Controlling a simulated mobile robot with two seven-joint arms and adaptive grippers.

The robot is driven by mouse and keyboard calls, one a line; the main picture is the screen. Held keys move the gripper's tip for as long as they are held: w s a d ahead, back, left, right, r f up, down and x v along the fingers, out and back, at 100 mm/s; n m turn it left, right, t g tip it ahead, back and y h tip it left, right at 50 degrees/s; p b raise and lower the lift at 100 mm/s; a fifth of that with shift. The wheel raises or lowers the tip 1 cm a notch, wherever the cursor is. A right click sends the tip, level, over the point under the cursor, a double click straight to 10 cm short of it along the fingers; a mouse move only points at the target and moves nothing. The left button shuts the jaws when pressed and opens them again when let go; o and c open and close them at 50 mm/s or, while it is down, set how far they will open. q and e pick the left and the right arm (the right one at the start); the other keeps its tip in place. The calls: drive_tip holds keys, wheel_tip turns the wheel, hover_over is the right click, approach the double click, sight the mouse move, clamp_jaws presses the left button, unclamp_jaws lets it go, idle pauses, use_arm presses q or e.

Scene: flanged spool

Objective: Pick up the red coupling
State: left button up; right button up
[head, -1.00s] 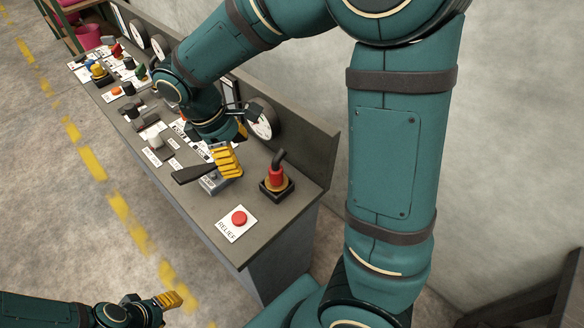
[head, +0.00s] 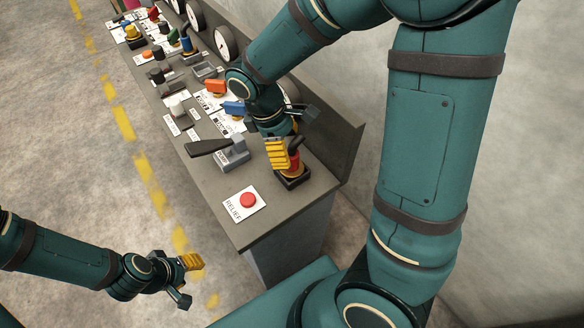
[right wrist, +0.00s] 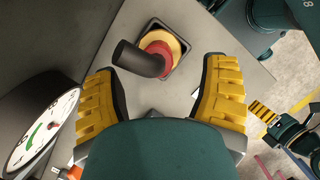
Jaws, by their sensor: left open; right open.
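The red coupling (head: 295,164), with a dark elbow on top, stands on a yellow ring and black square base near the close end of the bench. In the right wrist view the red coupling (right wrist: 172,50) lies just beyond the fingertips. My right gripper (head: 285,148) is open beside and over it, partly hiding it. In the right wrist view its yellow fingers (right wrist: 163,75) are spread with nothing between them. My left gripper (head: 187,279) is open and empty, low over the floor in front of the bench.
The bench carries a red RELIEF button (head: 248,200), a black-handled lever (head: 215,147), blue (head: 235,108) and orange (head: 215,86) parts, and several coloured fittings at the far end. A white gauge (head: 226,42) stands along its back. A wall is behind.

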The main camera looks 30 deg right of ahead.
sight(292, 164)
drive_tip(key=b+x, duration=0.1)
drive_tip(key=x, duration=0.4)
drive_tip(key=shift+d+f+b, duration=0.2)
drive_tip(key=shift+f+b, duration=0.1)
drive_tip(key=shift+b, duration=0.05)
clamp_jaws()
